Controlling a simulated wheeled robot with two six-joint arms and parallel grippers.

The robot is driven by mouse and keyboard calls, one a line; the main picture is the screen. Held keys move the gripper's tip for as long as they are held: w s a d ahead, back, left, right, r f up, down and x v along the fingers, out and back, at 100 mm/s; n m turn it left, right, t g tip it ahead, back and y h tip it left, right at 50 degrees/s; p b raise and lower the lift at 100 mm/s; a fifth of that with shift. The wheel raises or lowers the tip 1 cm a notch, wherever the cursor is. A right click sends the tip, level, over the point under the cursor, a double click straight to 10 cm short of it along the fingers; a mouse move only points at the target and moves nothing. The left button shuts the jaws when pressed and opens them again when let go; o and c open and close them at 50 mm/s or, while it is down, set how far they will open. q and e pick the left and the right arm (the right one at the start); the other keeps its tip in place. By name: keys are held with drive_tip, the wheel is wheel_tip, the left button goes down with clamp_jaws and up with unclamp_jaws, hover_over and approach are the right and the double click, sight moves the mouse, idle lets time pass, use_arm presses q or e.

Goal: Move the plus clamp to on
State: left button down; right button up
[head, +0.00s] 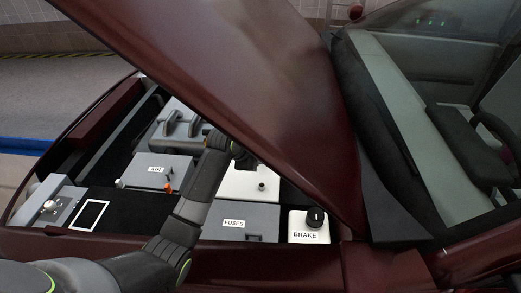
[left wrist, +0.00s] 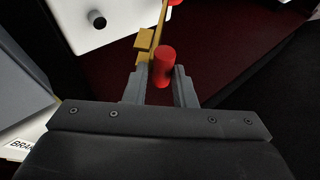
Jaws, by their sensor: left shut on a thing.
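In the left wrist view, a red cylinder (left wrist: 163,62) on a brass-coloured strip with a small block (left wrist: 144,39) sits between the two grey fingers. It appears to be the handle of the plus clamp. My left gripper (left wrist: 160,88) is shut on it. A white box (left wrist: 75,40) with a dark round post (left wrist: 97,19) is beside it. In the head view, my left gripper is at the hood's lower edge, largely hidden. The white box (head: 237,185) is just below it there. The clamp cannot be made out in the head view. My right gripper is not in view.
The raised dark red hood (head: 260,70) overhangs the bay closely. A FUSES box (head: 240,215), a BRAKE reservoir (head: 309,228) and a grey labelled box (head: 157,171) with an orange piece surround the white box. A white-framed panel (head: 90,214) lies at left.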

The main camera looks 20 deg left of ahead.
use_arm(q)
drive_tip(key=shift+s+f, duration=0.15)
drive_tip(key=c, duration=1.3)
unclamp_jaws()
drive_tip(key=v, duration=1.7)
drive_tip(key=shift+s+r, duration=0.1)
drive_tip(key=shift+r, duration=0.2)
